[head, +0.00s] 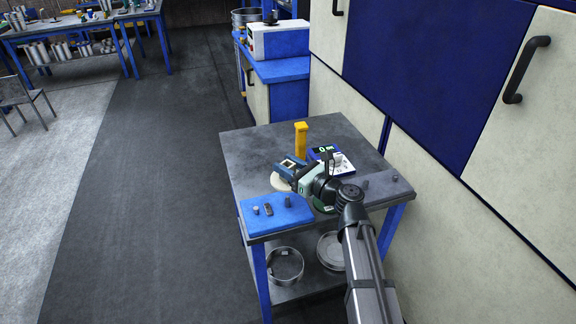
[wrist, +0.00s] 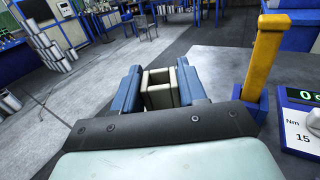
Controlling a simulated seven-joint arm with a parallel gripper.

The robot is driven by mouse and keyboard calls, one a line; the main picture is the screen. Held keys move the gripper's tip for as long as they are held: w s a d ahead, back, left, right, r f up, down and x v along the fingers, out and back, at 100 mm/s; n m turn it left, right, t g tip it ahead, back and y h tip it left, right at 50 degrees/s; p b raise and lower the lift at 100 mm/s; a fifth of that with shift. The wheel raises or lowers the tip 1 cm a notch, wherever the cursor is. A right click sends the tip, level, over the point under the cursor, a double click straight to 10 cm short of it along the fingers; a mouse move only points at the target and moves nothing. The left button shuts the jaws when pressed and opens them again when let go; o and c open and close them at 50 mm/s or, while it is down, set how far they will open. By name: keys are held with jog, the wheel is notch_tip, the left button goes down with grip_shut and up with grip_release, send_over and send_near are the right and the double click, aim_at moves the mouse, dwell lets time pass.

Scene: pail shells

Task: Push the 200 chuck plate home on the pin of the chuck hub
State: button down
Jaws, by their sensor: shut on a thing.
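My gripper (head: 288,166) is over the left side of the small grey-topped table in the head view. In the wrist view its two blue fingers (wrist: 160,92) are shut on a pale, square-edged piece, mostly hidden between them. I cannot tell whether this piece belongs to the 200 chuck plate. A pale round disc (head: 281,183) shows just under the fingers in the head view, partly covered by them. I cannot tell whether it is the plate or the hub, or whether it touches the held piece. No pin can be made out.
A blue mat (head: 275,215) with small parts lies at the front left. Round metal shells (head: 285,265) sit on the lower shelf. The table's back left (head: 255,150) is clear.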

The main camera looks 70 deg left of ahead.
send_over(288, 197)
jog(key=shift+f, duration=2.8)
jog(key=shift+f, duration=2.6)
jog(key=c, duration=0.5)
grip_release()
jog(key=shift+c, duration=0.2)
jog(key=v, duration=1.3)
jog(key=shift+w+d, duration=0.15)
jog(key=shift+d, duration=0.15)
